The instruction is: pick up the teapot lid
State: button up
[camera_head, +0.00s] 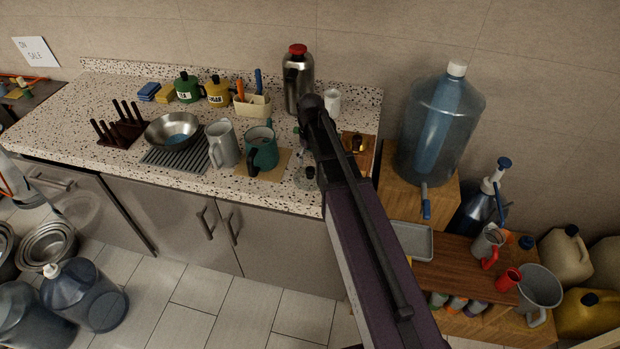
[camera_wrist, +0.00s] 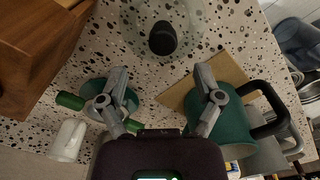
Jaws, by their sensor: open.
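A clear glass piece with a black knob (camera_wrist: 162,39) lies on the speckled counter at the top of the wrist view. It looks like the teapot lid, but I cannot tell whether it lies alone or on a glass pot. In the head view it shows near the counter's front edge (camera_head: 310,172), just left of my arm. My gripper (camera_wrist: 160,82) is open and empty, its fingers spread wide above the counter. In the wrist view the knob is beyond the fingertips, roughly centred between them.
A green pot (camera_head: 262,153) stands on a tan board left of the lid. A small green vessel (camera_wrist: 95,88) is under the left finger in the wrist view. A wooden block (camera_wrist: 35,50), white cup (camera_wrist: 68,140) and steel flask (camera_head: 298,85) are close by.

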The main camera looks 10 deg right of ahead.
aim_at(310, 169)
jog(key=shift+f, duration=0.1)
jog(key=f+b, duration=0.3)
jog(key=shift+s+a+f, duration=0.15)
jog(key=shift+s+f, duration=0.05)
jog(key=shift+s, duration=0.05)
jog(key=shift+f+b, duration=0.85)
jog(key=shift+b, duration=0.3)
jog(key=shift+c, duration=0.2)
grip_shut()
